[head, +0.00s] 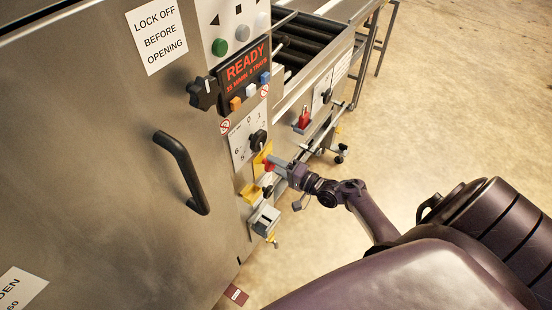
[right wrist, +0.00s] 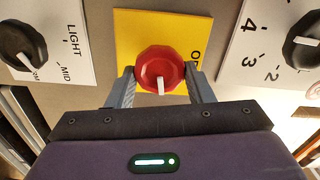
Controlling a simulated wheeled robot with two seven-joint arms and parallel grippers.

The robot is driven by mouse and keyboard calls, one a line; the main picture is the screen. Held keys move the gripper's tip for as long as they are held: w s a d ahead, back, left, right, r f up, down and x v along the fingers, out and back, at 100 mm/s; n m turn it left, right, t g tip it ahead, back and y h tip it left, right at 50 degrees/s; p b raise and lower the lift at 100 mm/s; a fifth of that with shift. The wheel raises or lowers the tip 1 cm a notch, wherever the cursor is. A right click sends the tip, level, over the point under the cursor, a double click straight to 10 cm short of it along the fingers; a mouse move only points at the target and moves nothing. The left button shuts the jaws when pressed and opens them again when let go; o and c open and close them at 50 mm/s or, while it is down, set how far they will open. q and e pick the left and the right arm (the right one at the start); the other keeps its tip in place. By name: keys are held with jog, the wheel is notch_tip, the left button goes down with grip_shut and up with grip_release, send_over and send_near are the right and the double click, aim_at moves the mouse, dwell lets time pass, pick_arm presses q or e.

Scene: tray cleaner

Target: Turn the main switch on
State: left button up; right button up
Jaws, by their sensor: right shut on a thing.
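The main switch is a red knob (right wrist: 159,62) on a yellow plate (right wrist: 133,30) in the right wrist view. A white mark on the knob points toward the bottom of that picture. Letters starting with "O" show at the plate's right edge, partly hidden by a finger. My right gripper (right wrist: 161,76) is shut on the knob, one finger on each side. In the head view the yellow plate (head: 261,152) is low on the machine's panel, with my right gripper (head: 272,164) at it and the red knob mostly hidden. My left gripper is in neither view.
A black knob on a numbered dial (head: 257,140) is just above the switch, and a grey box (head: 264,218) is below. A black door handle (head: 182,172) projects at left. A red lever (head: 304,118) is on the conveyor side. The floor at right is clear.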

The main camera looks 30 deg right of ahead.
jog(key=shift+m, duration=1)
jog(key=shift+f, duration=0.1)
jog(key=o, duration=1)
jog(key=shift+c, duration=0.2)
jog(key=shift+p, duration=0.3)
jog(key=v, duration=0.7)
jog(key=shift+s+d, duration=0.2)
jog(key=shift+s, duration=0.2)
jog(key=shift+f, duration=0.1)
